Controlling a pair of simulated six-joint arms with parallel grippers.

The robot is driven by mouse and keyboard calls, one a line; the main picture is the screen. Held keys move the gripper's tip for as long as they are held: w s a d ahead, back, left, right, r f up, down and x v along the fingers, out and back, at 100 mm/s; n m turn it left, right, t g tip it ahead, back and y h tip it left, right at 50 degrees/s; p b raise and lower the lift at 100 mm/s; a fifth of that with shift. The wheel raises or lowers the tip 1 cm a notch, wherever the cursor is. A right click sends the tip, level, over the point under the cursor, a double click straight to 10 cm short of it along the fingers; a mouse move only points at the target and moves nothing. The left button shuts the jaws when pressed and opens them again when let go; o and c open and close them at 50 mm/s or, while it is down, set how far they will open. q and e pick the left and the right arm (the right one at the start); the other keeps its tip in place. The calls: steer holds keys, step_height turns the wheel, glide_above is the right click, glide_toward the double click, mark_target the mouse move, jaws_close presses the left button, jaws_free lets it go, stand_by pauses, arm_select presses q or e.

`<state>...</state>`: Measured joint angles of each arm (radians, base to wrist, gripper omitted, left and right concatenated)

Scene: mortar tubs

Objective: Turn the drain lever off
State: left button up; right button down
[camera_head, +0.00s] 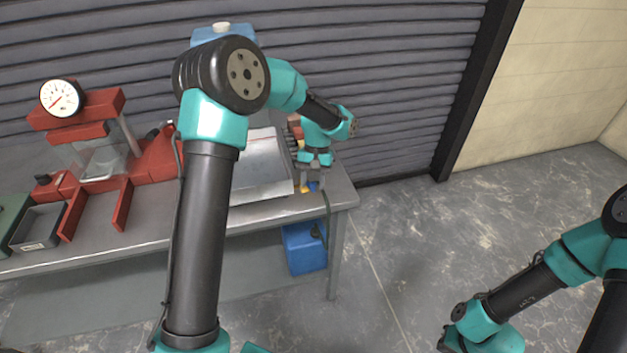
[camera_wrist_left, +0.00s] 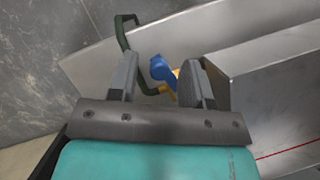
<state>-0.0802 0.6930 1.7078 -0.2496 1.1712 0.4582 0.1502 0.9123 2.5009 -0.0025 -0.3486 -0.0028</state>
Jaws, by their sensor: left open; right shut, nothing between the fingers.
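The drain lever (camera_wrist_left: 163,70) has a blue handle and sits on a yellow valve body (camera_wrist_left: 177,76), beside the sloped metal sink. In the left wrist view the lever shows between the two fingers of my left gripper (camera_wrist_left: 161,75). The fingers are open and stand apart on either side of it; I cannot tell whether either touches it. In the head view my left gripper (camera_head: 311,182) reaches down at the right end of the bench, with the blue lever small and partly hidden below.
The metal basin (camera_head: 262,165) lies left of my left gripper. A dark green hose (camera_wrist_left: 124,35) runs beside the valve. A blue container (camera_head: 304,248) stands under the bench end. A red press with a gauge (camera_head: 61,98) stands at the left. Floor right of the bench is clear.

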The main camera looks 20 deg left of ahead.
arm_select(q)
jaws_close()
steer(key=shift+s+a+m+y, duration=0.25)
steer(key=shift+s+m+y, duration=0.05)
steer(key=shift+m, duration=0.55)
steer(key=shift+s+a+m+y, duration=0.25)
steer(key=shift+m+y, duration=0.05)
steer(key=shift+m, duration=0.55)
jaws_free()
steer(key=shift+r, duration=0.1)
steer(key=a+v, duration=0.1)
steer(key=v, duration=1.6)
steer(key=shift+d, duration=0.5)
steer(key=shift+r, duration=0.15)
